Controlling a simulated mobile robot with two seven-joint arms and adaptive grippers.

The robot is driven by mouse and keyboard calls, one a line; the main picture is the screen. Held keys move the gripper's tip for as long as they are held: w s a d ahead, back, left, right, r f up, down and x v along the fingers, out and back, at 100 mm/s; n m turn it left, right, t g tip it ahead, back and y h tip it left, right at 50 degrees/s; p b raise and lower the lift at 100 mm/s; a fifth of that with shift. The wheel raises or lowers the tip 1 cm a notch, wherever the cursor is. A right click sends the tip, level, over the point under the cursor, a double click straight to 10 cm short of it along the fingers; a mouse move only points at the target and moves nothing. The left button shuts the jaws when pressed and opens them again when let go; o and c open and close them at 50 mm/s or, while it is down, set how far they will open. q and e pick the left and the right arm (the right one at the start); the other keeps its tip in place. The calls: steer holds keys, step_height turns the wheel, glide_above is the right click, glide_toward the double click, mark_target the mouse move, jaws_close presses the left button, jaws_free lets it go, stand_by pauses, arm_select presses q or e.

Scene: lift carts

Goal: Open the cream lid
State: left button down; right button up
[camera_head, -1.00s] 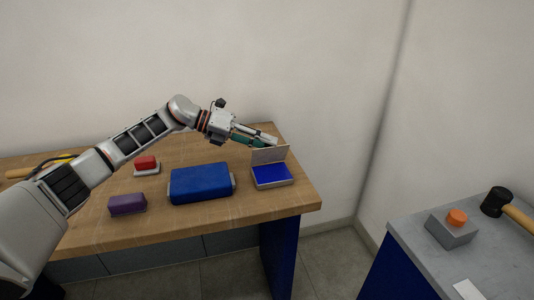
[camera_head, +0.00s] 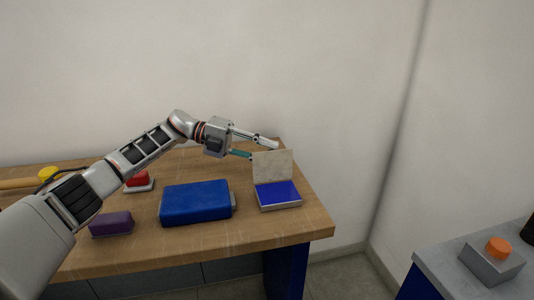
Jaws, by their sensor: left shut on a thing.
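The cream lid (camera_head: 273,166) stands raised at the back of a small open box (camera_head: 279,206) with a blue inside, near the right end of the wooden table. My left gripper (camera_head: 264,150) reaches in from the left at the lid's upper left edge. Its fingers look spread, one light finger along the lid's top and one teal finger at its left side, and it is shut on the lid. The exact contact is partly hidden by the lid. My right gripper is not in view.
A blue case (camera_head: 195,202) lies left of the box on the wooden table (camera_head: 250,231). A purple block (camera_head: 111,222), a red block (camera_head: 137,180) and a yellow item (camera_head: 48,174) are further left. A grey bench with an orange button (camera_head: 498,247) stands at right.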

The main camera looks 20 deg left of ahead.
arm_select(q)
steer(key=shift+a+f, duration=0.1)
steer(key=shift+f, duration=0.65)
steer(key=c, duration=1.8)
jaws_free()
steer(key=shift+r, duration=0.1)
steer(key=shift+r, duration=0.25)
steer(key=v, duration=1.2)
